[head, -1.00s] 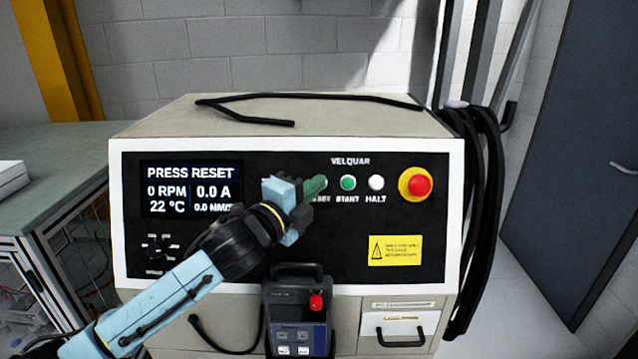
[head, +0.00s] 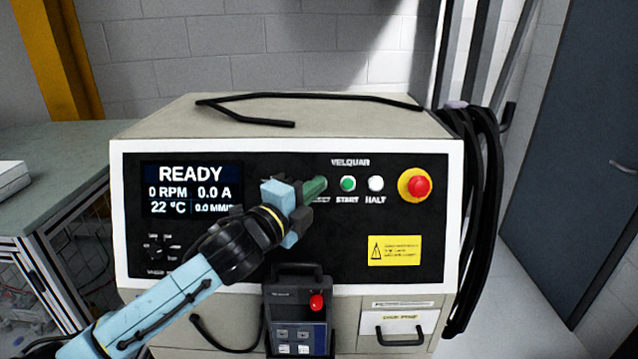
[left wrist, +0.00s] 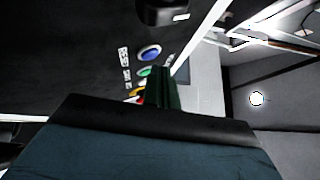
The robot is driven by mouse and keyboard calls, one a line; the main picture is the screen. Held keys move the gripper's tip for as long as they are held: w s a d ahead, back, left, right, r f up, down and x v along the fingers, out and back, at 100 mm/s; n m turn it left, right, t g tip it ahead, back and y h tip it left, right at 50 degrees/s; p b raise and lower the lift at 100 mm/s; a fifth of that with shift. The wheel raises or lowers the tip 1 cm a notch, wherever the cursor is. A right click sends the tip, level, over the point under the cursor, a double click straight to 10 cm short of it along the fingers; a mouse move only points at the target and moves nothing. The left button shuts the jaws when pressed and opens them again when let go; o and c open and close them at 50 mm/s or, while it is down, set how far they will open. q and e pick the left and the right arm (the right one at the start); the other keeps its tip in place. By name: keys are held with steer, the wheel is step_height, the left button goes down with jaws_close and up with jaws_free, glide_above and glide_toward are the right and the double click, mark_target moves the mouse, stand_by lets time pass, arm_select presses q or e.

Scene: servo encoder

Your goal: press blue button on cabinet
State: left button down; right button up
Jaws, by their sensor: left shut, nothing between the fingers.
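The cabinet (head: 250,235) faces me with a black front panel, and its screen (head: 191,187) reads READY. The blue button (left wrist: 149,53) shows in the left wrist view, just beyond my left fingertips; in the head view my gripper hides it. My left gripper (head: 318,187) is shut and empty, its green fingertips close to the panel, left of the green START button (head: 348,183). I cannot tell whether they touch the blue button. My shut fingers also fill the middle of the left wrist view (left wrist: 161,82). My right gripper is not in view.
A white HALT button (head: 376,183) and a red emergency stop (head: 419,187) on a yellow ring lie right of START. A handheld pendant (head: 297,312) hangs below the panel. Black cables (head: 477,190) hang on the cabinet's right side. A green-topped bench (head: 62,165) stands at left.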

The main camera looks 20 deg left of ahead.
arm_select(q)
steer(key=s+d+r+p, duration=0.1)
steer(key=s+r+p, duration=0.1)
steer(key=s, duration=0.3)
steer(key=shift+s+d+r+p, duration=0.15)
steer(key=shift+d+r+p, duration=0.15)
steer(key=shift+p, duration=0.3)
steer(key=shift+f, duration=0.1)
